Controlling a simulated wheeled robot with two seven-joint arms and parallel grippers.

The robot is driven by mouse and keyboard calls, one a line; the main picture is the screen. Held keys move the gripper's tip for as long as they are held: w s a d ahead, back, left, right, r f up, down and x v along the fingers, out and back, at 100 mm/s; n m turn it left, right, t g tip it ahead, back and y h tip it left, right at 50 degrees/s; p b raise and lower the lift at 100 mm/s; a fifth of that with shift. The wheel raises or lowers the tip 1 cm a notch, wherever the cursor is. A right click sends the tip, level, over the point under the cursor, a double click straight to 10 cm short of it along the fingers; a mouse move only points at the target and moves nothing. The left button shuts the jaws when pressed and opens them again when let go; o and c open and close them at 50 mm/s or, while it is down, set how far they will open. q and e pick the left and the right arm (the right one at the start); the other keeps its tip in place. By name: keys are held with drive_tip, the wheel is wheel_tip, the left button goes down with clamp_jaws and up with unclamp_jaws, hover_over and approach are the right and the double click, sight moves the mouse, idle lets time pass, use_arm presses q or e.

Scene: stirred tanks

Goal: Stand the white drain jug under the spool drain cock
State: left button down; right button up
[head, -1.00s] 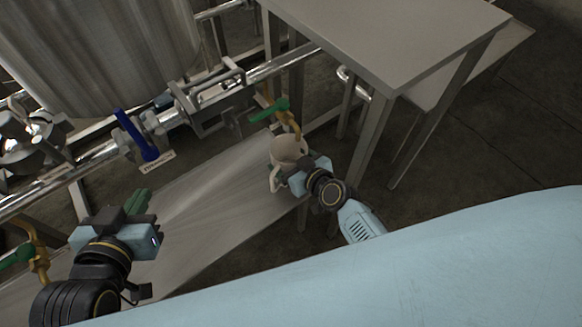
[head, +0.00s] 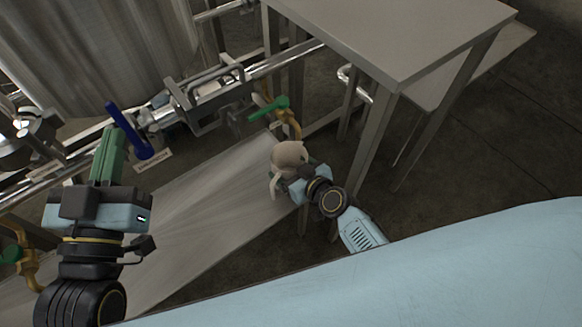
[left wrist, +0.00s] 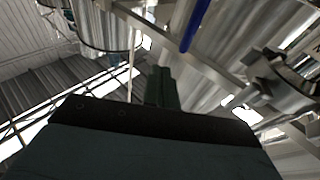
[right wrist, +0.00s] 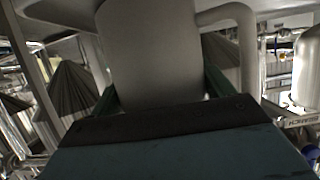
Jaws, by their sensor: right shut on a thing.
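The white drain jug (head: 288,157) is in my right gripper (head: 297,181), whose fingers are shut on its body. The jug's handle shows on its left side, and its mouth is hard to make out. It is just below and beside the brass drain cock (head: 292,122) with the green lever (head: 268,108). The head view does not show whether jug and spout touch. The jug body (right wrist: 150,50) fills the middle of the right wrist view. My left gripper (head: 108,150) is empty, its green fingers (left wrist: 158,86) together, close to the blue valve lever (head: 130,131).
A metal shelf (head: 210,190) runs below the pipework. A steel table (head: 390,35) stands at the right, its legs close to my right gripper. Another brass cock with a green handle (head: 14,253) is at the lower left. A large steel tank (head: 95,50) stands behind.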

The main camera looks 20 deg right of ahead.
use_arm(q)
drive_tip(key=shift+r, duration=0.2)
use_arm(e)
drive_tip(key=shift+f, duration=0.1)
drive_tip(key=o, duration=1)
use_arm(q)
drive_tip(key=shift+r+t, duration=0.15)
drive_tip(key=shift+t, duration=0.15)
